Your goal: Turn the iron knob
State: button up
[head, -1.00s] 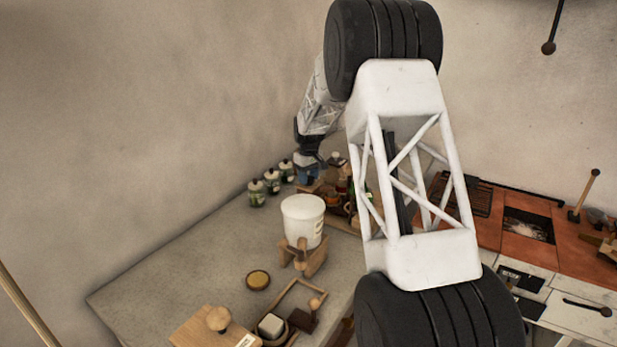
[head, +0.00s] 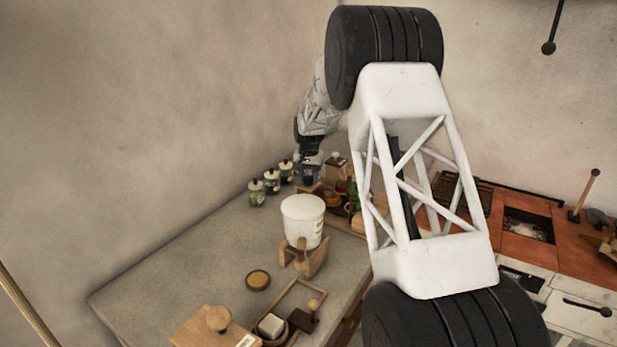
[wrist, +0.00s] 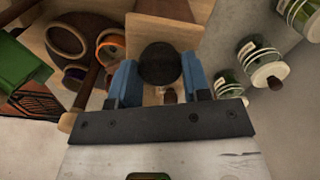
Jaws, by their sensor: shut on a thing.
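The iron knob (wrist: 160,63) is a dark round piece on a pale wooden block (wrist: 146,97) in the wrist view. My gripper (wrist: 159,70) has its two blue fingers on either side of the knob and is shut on it. In the head view my gripper (head: 309,174) is small and far off, at the back of the counter near the wall. The knob cannot be made out there, and part of my arm covers some of the area to its right.
Several bottles with white caps (head: 271,181) stand just left of my gripper along the wall. A white tub (head: 303,220) stands in front. A wooden handle (wrist: 88,88) and round containers (wrist: 110,45) lie close on the wrist view's left. The counter's left (head: 180,265) is clear.

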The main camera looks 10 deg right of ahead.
aim_at(309, 178)
jog(key=m, duration=0.6)
jog(key=shift+m, duration=0.3)
dwell(0.4)
jog(key=o, duration=0.9)
jog(key=shift+r, duration=3.9)
